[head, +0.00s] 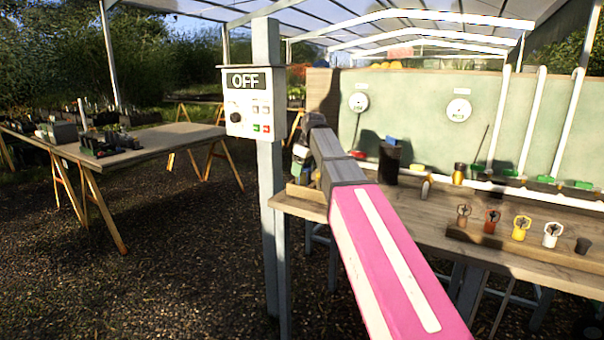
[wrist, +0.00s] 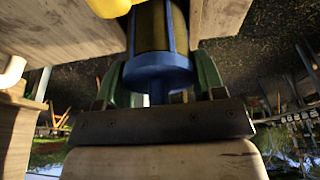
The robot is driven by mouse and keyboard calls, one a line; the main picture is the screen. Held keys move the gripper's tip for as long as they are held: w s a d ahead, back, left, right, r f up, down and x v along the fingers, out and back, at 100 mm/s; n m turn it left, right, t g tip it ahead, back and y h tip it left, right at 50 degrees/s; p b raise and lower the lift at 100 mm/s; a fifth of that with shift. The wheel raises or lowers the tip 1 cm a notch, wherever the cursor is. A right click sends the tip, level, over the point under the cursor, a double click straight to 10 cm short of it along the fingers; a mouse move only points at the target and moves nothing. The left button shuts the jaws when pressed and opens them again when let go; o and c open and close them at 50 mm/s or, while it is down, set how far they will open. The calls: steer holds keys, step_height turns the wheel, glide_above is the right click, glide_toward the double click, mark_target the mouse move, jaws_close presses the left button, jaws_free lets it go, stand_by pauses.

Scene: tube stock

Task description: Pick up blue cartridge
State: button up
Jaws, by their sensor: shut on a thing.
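The blue cartridge (wrist: 158,72) shows in the wrist view, with a blue flanged end, a dark body and blue ribs. My gripper (wrist: 162,84) has its two green fingers on either side of it and is shut on it. The cartridge's far end runs out of the top of the picture. In the head view my pink and grey arm reaches to the left end of the workbench (head: 540,256). The gripper end is mostly hidden behind the arm there, and I cannot make out the cartridge.
On the workbench stand a dark cylinder (head: 389,164) with a blue top and a wooden rack (head: 500,246) holding several coloured pieces. A post with an OFF control box (head: 252,102) stands just left of my arm. A yellow thing (wrist: 112,6) is close to the cartridge.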

step_height(320, 180, up, 3)
steer(key=shift+f, duration=0.15)
steer(key=s+a+r, duration=0.6)
steer(key=s+a, duration=0.1)
steer(key=a, duration=0.2)
steer(key=shift+s+r, duration=0.15)
steer(key=shift+r, duration=0.25)
steer(key=shift+r, duration=0.15)
steer(key=shift+r, duration=2.35)
